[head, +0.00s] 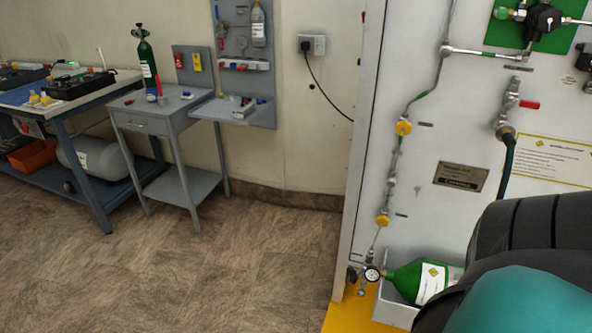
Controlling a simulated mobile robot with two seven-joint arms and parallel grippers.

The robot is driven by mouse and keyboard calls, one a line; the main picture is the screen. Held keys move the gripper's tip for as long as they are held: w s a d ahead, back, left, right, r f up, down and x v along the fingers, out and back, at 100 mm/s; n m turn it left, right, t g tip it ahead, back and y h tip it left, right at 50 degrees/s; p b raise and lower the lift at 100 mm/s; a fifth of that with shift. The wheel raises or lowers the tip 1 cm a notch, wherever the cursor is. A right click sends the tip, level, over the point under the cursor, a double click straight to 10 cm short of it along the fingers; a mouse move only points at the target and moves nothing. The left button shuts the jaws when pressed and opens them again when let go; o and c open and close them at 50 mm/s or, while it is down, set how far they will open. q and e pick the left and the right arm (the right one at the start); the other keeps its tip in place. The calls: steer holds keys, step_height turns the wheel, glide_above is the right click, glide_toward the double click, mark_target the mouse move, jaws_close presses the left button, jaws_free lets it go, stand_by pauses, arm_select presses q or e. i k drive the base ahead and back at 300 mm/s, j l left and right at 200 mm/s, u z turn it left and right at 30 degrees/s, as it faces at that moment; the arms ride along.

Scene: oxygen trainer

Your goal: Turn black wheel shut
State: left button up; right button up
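A round black part (543,20), which looks like a black handwheel, sits on a green plate (500,31) at the top right of the white panel. Metal pipe fittings join it, with a green fitting on its left. I cannot tell from this view whether it is open or shut. A smaller dark knob (352,274) shows low down near the gauge by the green cylinder. Part of my own arm, black and teal, fills the lower right corner. Neither gripper is in view, and nothing is seen touching the black part.
The white panel (455,125) carries yellow valves (403,127), a red-handled valve (529,104) and a black hose (508,165). A green cylinder (407,277) lies in a tray at its foot. A grey table (190,97) and blue bench stand left. The floor between is clear.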

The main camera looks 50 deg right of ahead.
mark_target(350, 273)
steer(key=i+j, duration=0.1)
steer(key=i, duration=1.2)
steer(key=i+z, duration=0.6)
steer(key=z, duration=0.15)
steer(key=i+j+z, duration=0.1)
steer(key=i+z, duration=0.15)
steer(key=z, duration=0.15)
steer(key=i+z, duration=0.15)
steer(key=z, duration=0.3)
steer(key=i+j+z, duration=0.1)
steer(key=z, duration=0.35)
steer(key=i+j+z, duration=0.15)
steer(key=z, duration=0.25)
steer(key=i+j+z, duration=0.1)
steer(key=z, duration=0.3)
steer(key=i+j+z, duration=0.2)
steer(key=z, duration=0.2)
steer(key=i+j+z, duration=0.2)
steer(key=z, duration=0.2)
steer(key=i+j+z, duration=0.35)
steer(key=z, duration=0.15)
steer(key=j, duration=0.1)
